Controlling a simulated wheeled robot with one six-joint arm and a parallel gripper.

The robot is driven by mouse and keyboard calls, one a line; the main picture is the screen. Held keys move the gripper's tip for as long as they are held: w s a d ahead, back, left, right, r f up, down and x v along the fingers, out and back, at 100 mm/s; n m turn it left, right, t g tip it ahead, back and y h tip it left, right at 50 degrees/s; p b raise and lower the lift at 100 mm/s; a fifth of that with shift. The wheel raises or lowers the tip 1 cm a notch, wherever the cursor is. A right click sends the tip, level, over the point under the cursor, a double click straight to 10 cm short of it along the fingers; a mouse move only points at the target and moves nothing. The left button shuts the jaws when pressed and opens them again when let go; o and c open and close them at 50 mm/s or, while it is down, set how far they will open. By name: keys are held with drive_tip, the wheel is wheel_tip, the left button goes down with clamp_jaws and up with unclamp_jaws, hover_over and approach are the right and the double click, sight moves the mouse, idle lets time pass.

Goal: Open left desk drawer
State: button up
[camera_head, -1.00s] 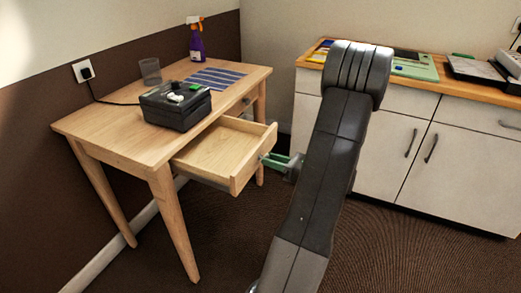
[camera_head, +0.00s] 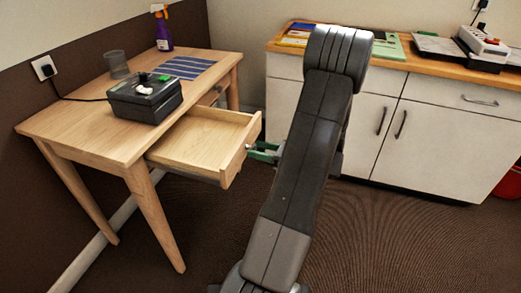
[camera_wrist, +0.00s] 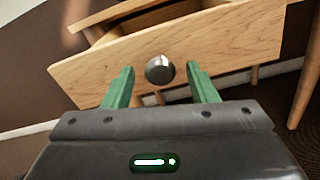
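The wooden desk (camera_head: 75,118) stands on the left. Its left drawer (camera_head: 195,142) is pulled well out and looks empty inside. The drawer's wooden front with a round metal knob (camera_wrist: 160,69) fills the upper wrist view. My gripper (camera_wrist: 161,85) is open, its green fingers on either side of the knob, which shows between and slightly beyond the fingertips. I cannot tell whether a finger touches it. In the head view, my gripper (camera_head: 263,151) is at the drawer front, partly hidden by my dark arm.
On the desk are a black box (camera_head: 145,98), a clear cup (camera_head: 117,65), a striped mat (camera_head: 188,67) and a purple spray bottle (camera_head: 162,30). A white cabinet (camera_head: 350,120) stands behind my arm. Open carpet lies at the lower right.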

drive_tip(key=shift+d, duration=0.1)
drive_tip(key=p+v, duration=0.2)
drive_tip(key=v, duration=1.1)
drive_tip(key=shift+s+d+p, duration=0.15)
drive_tip(key=shift+d+p, duration=0.15)
drive_tip(key=shift+d, duration=0.05)
drive_tip(key=shift+a, duration=0.1)
drive_tip(key=b+x, duration=0.2)
drive_tip(key=x, duration=1.2)
drive_tip(key=shift+a+b, duration=0.15)
drive_tip(key=shift+b, duration=0.2)
drive_tip(key=shift+f, duration=0.1)
